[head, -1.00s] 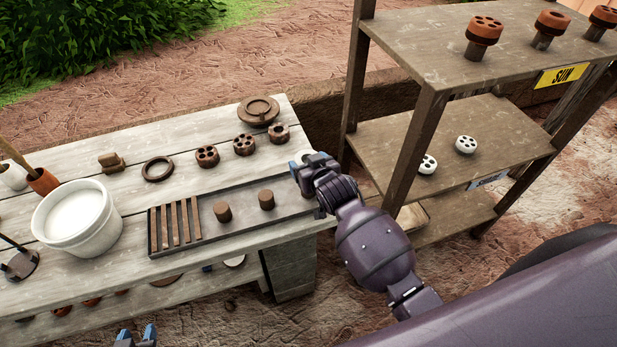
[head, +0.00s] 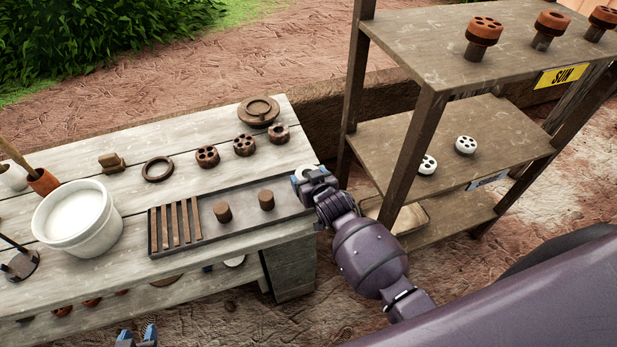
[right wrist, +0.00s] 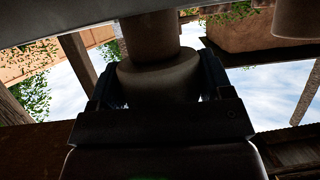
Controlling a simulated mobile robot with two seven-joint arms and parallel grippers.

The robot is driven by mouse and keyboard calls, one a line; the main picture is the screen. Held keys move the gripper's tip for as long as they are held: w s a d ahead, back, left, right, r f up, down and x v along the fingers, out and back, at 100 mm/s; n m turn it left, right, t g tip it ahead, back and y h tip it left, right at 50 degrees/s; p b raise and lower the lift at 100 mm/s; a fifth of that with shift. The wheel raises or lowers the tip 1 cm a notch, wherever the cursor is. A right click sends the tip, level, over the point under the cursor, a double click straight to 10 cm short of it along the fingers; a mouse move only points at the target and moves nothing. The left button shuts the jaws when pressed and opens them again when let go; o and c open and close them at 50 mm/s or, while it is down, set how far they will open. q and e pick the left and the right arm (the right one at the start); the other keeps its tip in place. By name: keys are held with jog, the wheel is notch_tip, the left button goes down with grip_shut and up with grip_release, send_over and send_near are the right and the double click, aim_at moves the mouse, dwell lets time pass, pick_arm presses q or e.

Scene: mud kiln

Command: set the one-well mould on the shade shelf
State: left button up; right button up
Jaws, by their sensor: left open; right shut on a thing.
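My right gripper (head: 308,174) is at the right end of the grey tray and shut on a pale round mould (head: 299,173), mostly hidden in the head view. I take it for the one-well mould, but its well cannot be made out. The right wrist view shows the held mould (right wrist: 158,82) between the fingers, with a narrower stem (right wrist: 150,38) joined to it. The shade shelf (head: 385,142) is the middle board of the rack, with a blue label (head: 487,181) and two white pieces (head: 466,144). My left gripper (head: 136,338) is open and empty at the bottom edge.
The tray (head: 265,226) holds dark slats and two brown pegs (head: 267,200). Brown moulds (head: 244,145) and a white bucket (head: 75,220) stand on the bench. The sun shelf (head: 425,55) overhangs the shade shelf, and a rack post (head: 412,150) stands at its front. The shade shelf's left part is clear.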

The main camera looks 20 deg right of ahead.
jog(key=o, duration=0.9)
jog(key=shift+c, duration=0.2)
